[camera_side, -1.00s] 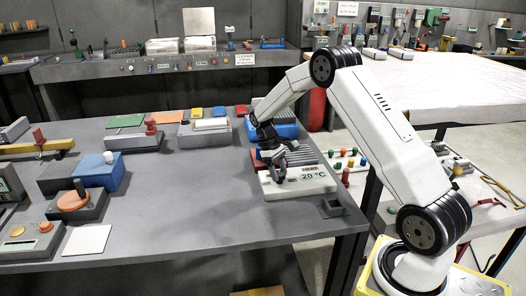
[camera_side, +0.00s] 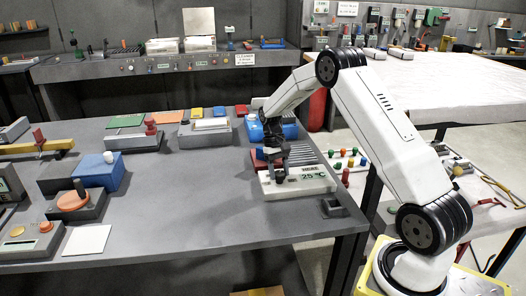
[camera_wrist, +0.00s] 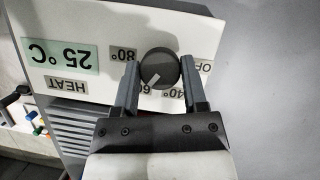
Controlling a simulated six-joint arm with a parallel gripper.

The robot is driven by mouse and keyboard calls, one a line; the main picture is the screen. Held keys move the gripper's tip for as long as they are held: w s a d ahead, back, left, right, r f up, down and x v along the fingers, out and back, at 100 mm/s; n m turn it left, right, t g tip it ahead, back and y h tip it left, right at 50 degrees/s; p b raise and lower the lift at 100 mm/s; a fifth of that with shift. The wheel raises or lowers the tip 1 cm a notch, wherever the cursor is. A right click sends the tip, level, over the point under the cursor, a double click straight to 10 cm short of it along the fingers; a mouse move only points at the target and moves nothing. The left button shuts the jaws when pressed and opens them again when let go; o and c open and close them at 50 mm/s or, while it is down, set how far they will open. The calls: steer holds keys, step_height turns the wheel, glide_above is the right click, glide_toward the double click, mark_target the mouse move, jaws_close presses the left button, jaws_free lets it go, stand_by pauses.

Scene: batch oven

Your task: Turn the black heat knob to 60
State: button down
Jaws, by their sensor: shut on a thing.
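The black heat knob (camera_wrist: 159,68) sits on the white HEAT panel (camera_wrist: 190,33), which also shows in the side view (camera_side: 290,189). My gripper (camera_wrist: 161,80) is shut on the knob, with one finger on each side of it. The knob's white pointer line slants down-left in the wrist view, towards the upside-down 60 mark (camera_wrist: 150,91), which is partly hidden by the left finger. The 80 mark (camera_wrist: 124,54), 40 mark (camera_wrist: 180,93) and OFF mark (camera_wrist: 205,66) surround the knob. The display (camera_wrist: 60,53) reads 25 °C. In the side view the knob is hidden by my gripper (camera_side: 279,176).
A ribbed grey surface (camera_side: 302,153) and a red block (camera_side: 262,159) lie just behind the panel. A blue box (camera_side: 288,131) stands farther back. A small dark block (camera_side: 332,207) sits near the table's right corner. The table left of the panel (camera_side: 200,200) is clear.

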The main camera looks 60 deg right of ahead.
steer(key=shift+c, duration=0.7)
jaws_free()
steer(key=shift+r, duration=0.1)
steer(key=v, duration=0.7)
steer(key=shift+r, duration=0.25)
steer(key=shift+w, duration=0.1)
steer(key=s+a+n+t+h, duration=0.1)
steer(key=s+a+n+t, duration=0.1)
steer(key=a, duration=0.5)
steer(key=s+a+n+t+h, duration=0.1)
steer(key=s+a, duration=0.2)
steer(key=a, duration=0.4)
steer(key=s+a+f+n+t, duration=0.1)
steer(key=s+a+n+t, duration=0.2)
steer(key=s+a, duration=0.6)
steer(key=shift+s, duration=1.15)
